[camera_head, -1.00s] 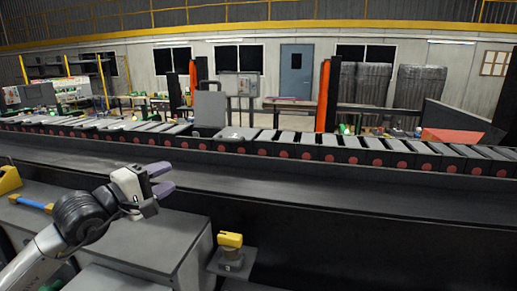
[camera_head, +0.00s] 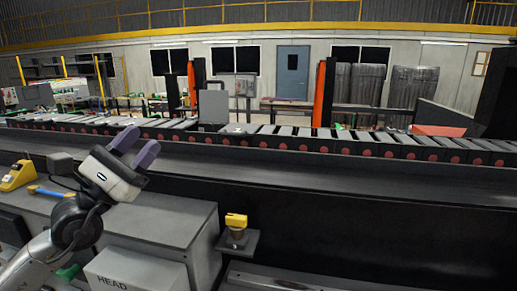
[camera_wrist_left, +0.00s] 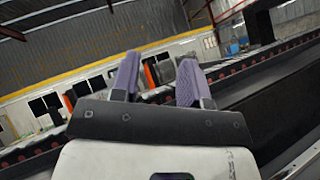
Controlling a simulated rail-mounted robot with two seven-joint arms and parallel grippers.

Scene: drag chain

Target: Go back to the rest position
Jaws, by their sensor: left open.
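My left gripper (camera_head: 136,146) has two purple fingers that stand apart with nothing between them. It is raised at the left of the head view, in front of the dark conveyor trough and above a grey cabinet. In the left wrist view the fingers (camera_wrist_left: 158,82) point up and away, with the far wall and the conveyor behind them. My right gripper is in neither view.
The drag chain conveyor (camera_head: 330,144) with grey slats and red discs runs across behind the arm. A yellow device (camera_head: 236,221) sits on a small bracket. A blue-handled tool (camera_head: 48,192) and a yellow object (camera_head: 18,176) lie on the left. The grey cabinet (camera_head: 165,222) stands below the arm.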

